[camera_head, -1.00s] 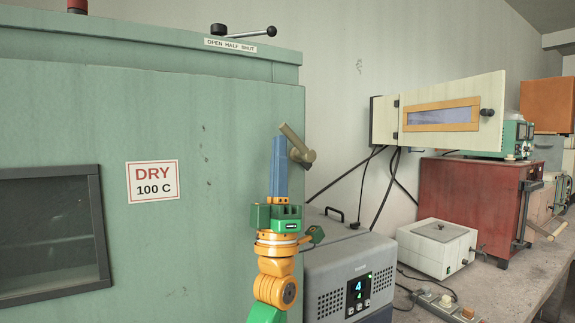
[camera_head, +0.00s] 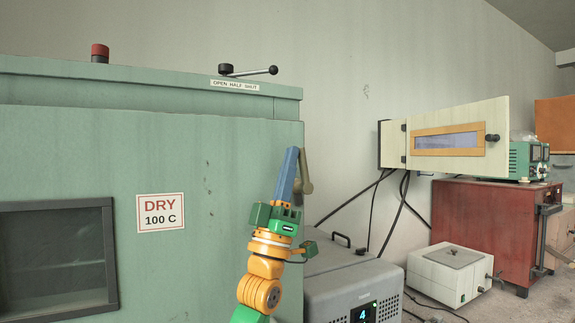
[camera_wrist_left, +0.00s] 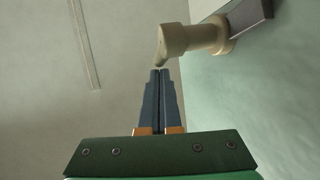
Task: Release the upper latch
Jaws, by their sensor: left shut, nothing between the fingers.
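The upper latch (camera_head: 307,174) is a beige lever on the right edge of the green cabinet (camera_head: 200,160), standing nearly upright above its round pivot. It also shows in the left wrist view (camera_wrist_left: 188,40), where its rounded end is just beyond my fingertips. My left gripper (camera_head: 292,150) is shut and empty, with its blue fingers leaning right, close against the left side of the lever in the head view. The fingers hide part of the lever. I cannot tell for sure whether they touch it. My right gripper is out of view.
A black-knobbed lever (camera_head: 248,71) and a red button (camera_head: 100,52) are on the cabinet top. A grey box (camera_head: 345,280) with a display stands right of my arm. A white box (camera_head: 450,277) and a red oven (camera_head: 480,225) stand farther right.

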